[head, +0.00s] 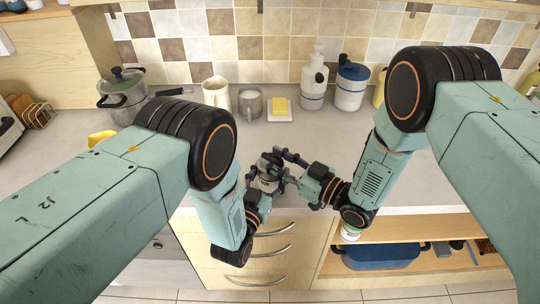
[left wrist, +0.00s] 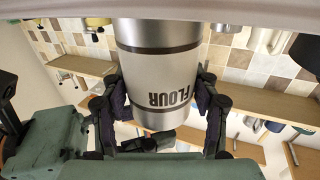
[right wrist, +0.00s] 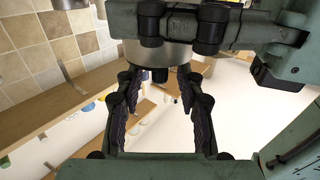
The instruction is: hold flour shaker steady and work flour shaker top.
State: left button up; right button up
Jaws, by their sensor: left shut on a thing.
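The flour shaker (head: 267,184) is a pale canister with metal ends, held above the counter's front edge between my two grippers. In the left wrist view the shaker (left wrist: 160,75) shows large, its FLOUR label upside down. My left gripper (left wrist: 163,100) is shut on its body, one finger on each side. My right gripper (right wrist: 158,85) is open, its fingers apart near a metal end of the shaker (right wrist: 150,53). Contact there cannot be told. In the head view my right gripper (head: 288,168) comes in from the right, and fingers partly hide the shaker.
Drawers (head: 260,255) and an open shelf lie below. The counter's middle is clear.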

jog(key=shift+x, duration=1.05)
grip_shut()
